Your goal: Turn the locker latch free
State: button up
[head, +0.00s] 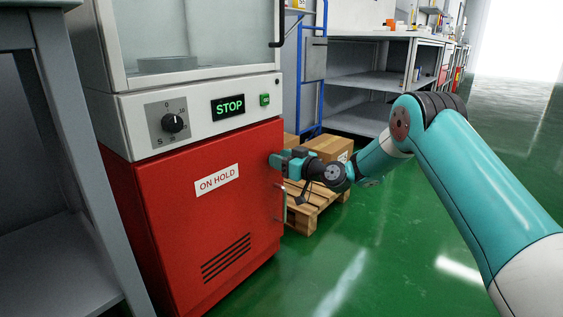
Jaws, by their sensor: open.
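The red locker (150,190) stands at the left of the head view, with an "ON HOLD" label (217,180) and vent slots on its shut door. A slim upright metal handle (281,203) is at the door's right edge. My gripper (274,160) reaches in from the right at the upper right edge of the door, just above the handle. It is open. I cannot make out the latch; the gripper probably covers it. Whether the fingers touch anything is too small to tell.
Above the door is a white panel (195,118) with a dial (172,123) and a "STOP" display (228,107). A wooden pallet (318,208) with cardboard boxes (328,148) stands behind my gripper. A grey bench (75,250) is at the left. Green floor (400,240) is clear at the right.

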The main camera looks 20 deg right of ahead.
grip_shut()
jog(key=shift+m+p, duration=0.3)
jog(key=shift+p, duration=0.05)
jog(key=m+p, duration=0.3)
jog(key=m, duration=0.1)
jog(key=m+p, duration=0.3)
jog(key=m, duration=0.1)
jog(key=d+m+p, duration=0.1)
jog(key=m+p, duration=0.2)
jog(key=m, duration=0.1)
jog(key=shift+w+f+m, duration=0.25)
jog(key=shift+w+m, duration=0.05)
jog(key=m+p, duration=0.1)
jog(key=m, duration=0.3)
jog(key=shift+f+m+p, duration=0.3)
jog(key=shift+f+p, duration=0.05)
